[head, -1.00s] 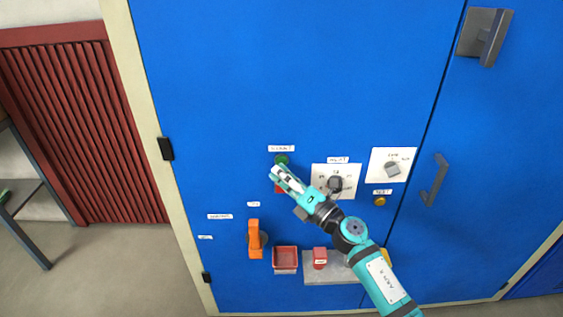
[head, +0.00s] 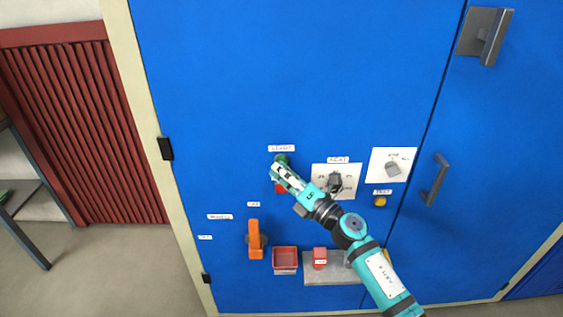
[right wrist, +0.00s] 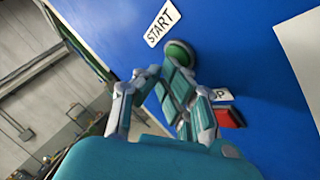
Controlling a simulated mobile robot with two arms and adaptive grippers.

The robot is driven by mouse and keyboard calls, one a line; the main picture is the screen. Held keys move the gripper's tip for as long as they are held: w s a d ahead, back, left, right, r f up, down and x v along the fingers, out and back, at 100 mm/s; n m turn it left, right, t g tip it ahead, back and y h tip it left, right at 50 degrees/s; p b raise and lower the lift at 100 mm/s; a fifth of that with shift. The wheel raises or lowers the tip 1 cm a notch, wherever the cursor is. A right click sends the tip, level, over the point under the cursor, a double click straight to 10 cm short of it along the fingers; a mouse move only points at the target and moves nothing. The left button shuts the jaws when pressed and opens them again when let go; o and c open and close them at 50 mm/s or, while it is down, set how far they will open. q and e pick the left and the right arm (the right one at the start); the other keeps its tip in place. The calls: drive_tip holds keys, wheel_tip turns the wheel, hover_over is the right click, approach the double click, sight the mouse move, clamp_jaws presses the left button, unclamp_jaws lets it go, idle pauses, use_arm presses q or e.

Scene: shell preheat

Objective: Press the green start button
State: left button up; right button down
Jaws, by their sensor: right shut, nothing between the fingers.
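The green start button (head: 281,158) sits on the blue cabinet front below a small white label. In the right wrist view the green button (right wrist: 181,50) shows just beyond my fingertips, next to the label reading START (right wrist: 162,23). My right gripper (head: 275,171) is shut and empty, its tips at the lower edge of the button in the head view. In the right wrist view the gripper (right wrist: 160,72) has its tips close to the button; I cannot tell whether they touch it. My left gripper is not in view.
A red button (head: 280,188) is just below, partly hidden by my gripper. White dial plates (head: 350,172) (head: 405,155), a yellow button (head: 380,201), an orange handle (head: 254,240) and a red bin (head: 285,260) are nearby. The cabinet above is clear.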

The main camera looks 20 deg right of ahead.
drive_tip(key=shift+w, duration=0.15)
idle(0.3)
drive_tip(key=shift+s+a, duration=0.15)
drive_tip(key=shift+s, duration=0.65)
drive_tip(key=shift+s+p, duration=0.1)
drive_tip(key=shift+p, duration=0.25)
drive_tip(key=shift+s+a+p, duration=0.15)
drive_tip(key=shift+s+a, duration=0.1)
drive_tip(key=shift+s, duration=0.55)
drive_tip(key=shift+s+a+p, duration=0.2)
drive_tip(key=shift+s, duration=0.55)
drive_tip(key=shift+s+a+p, duration=0.15)
drive_tip(key=shift+s+a, duration=0.1)
drive_tip(key=shift+s, duration=0.55)
